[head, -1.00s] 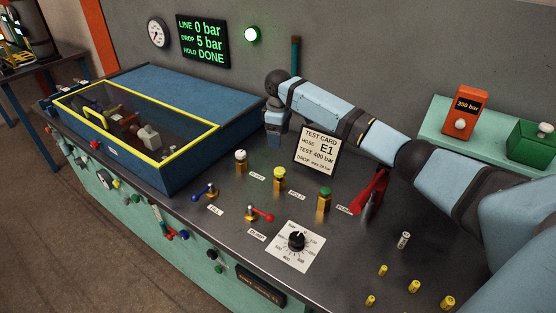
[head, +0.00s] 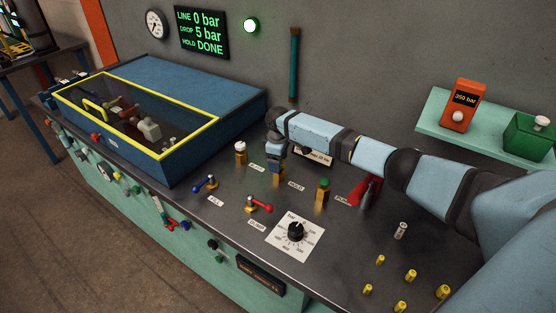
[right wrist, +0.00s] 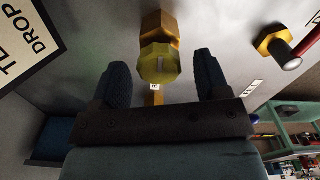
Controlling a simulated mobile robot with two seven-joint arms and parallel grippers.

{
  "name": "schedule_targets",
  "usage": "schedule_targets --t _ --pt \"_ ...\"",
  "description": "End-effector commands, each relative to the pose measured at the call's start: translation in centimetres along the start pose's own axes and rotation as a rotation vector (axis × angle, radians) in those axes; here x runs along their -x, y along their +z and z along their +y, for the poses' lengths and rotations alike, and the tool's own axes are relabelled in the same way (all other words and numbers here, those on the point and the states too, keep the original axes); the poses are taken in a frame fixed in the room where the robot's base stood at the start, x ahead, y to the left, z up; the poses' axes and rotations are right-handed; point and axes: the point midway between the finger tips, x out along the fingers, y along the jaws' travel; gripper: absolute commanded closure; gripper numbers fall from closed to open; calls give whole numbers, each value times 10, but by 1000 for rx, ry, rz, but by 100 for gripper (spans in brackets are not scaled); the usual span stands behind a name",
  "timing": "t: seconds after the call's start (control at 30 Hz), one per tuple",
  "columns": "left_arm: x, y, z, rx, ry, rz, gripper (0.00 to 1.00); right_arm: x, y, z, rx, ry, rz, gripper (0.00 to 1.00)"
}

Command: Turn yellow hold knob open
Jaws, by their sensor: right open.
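The yellow hold knob sits on a brass valve body (head: 279,181) behind the HOLD label (head: 296,186). In the head view my right gripper (head: 275,164) points down over it and hides the knob's top. In the right wrist view the faceted yellow knob (right wrist: 160,63), with a pale slot mark, lies ahead of and between the two open dark fingers (right wrist: 161,78). Clear gaps show on both sides and I see no contact. My left gripper is not in view.
A white-topped valve (head: 240,153) stands to the left and a green-topped valve (head: 323,190) to the right. Blue-handled (head: 205,186) and red-handled (head: 258,205) valves lie in front. The test card (head: 313,157) is mostly behind my arm. A yellow-rimmed blue box (head: 190,85) fills the left.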

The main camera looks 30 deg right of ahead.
Motion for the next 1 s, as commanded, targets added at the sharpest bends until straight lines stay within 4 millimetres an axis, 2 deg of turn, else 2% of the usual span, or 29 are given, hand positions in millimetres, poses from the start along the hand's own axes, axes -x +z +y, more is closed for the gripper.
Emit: schedule_targets --t 0.23,0.4,0.47,0.77,1.0 --pt "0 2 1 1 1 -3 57 -1 0 0 0 0 -1 31" --pt "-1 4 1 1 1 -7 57 -1 0 0 0 0 -1 70" --pt "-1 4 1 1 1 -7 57 -1 0 0 0 0 -1 81" --pt "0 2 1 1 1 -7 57 0 0 0 29 -1 0 81" --pt "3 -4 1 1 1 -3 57 0 0 -1 154 0 -1 81"
